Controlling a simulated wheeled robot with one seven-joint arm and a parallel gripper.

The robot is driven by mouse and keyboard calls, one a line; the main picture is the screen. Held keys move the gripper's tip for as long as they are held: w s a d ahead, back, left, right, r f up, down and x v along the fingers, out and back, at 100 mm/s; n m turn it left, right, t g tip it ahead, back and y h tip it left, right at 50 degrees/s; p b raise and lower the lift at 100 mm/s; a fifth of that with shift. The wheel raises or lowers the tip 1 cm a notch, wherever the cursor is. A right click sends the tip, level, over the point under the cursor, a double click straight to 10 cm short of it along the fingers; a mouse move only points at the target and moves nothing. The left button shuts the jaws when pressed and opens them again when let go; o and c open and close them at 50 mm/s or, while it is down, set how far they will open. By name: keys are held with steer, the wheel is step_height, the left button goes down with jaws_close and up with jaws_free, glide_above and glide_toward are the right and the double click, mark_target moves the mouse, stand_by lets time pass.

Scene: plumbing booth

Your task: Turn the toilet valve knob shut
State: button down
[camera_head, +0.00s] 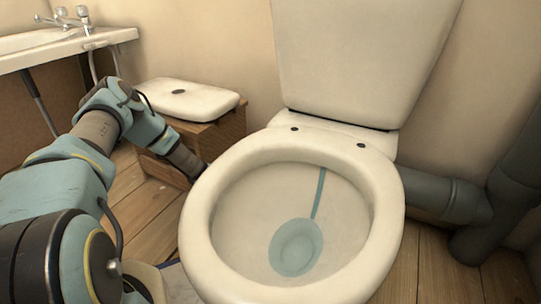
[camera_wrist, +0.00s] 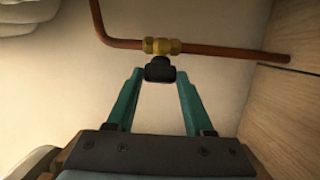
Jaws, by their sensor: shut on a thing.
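The toilet valve knob (camera_wrist: 160,70) is small and black. It sits on a brass valve body (camera_wrist: 161,46) on a copper pipe (camera_wrist: 220,51) along the wall in the wrist view. My gripper (camera_wrist: 160,74) has a teal finger on each side of the knob and is shut on it. The fingers point straight at the valve. In the head view my arm reaches down to the left of the toilet (camera_head: 293,220), and its end is hidden behind the bowl. The knob and valve do not show there.
A wooden cabinet (camera_head: 222,135) with a white lid (camera_head: 188,98) stands left of the toilet, close to my arm. A sink (camera_head: 60,44) is at the far left. Grey drain pipes (camera_head: 440,197) run right of the toilet. A wooden panel (camera_wrist: 285,120) borders the valve on the right.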

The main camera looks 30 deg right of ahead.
steer(key=shift+f+b, duration=0.15)
steer(key=shift+b, duration=0.15)
steer(key=m+h+b, duration=0.1)
steer(key=m+b, duration=0.1)
steer(key=m+h+b, duration=0.2)
steer(key=f+m+h+b, duration=0.1)
steer(key=m+h+b, duration=0.1)
steer(key=shift+w+g, duration=0.15)
steer(key=shift+g, duration=0.15)
steer(key=shift+m+h, duration=0.3)
steer(key=shift+m, duration=0.3)
steer(key=shift+r, duration=0.1)
steer(key=shift+c, duration=1.4)
jaws_free()
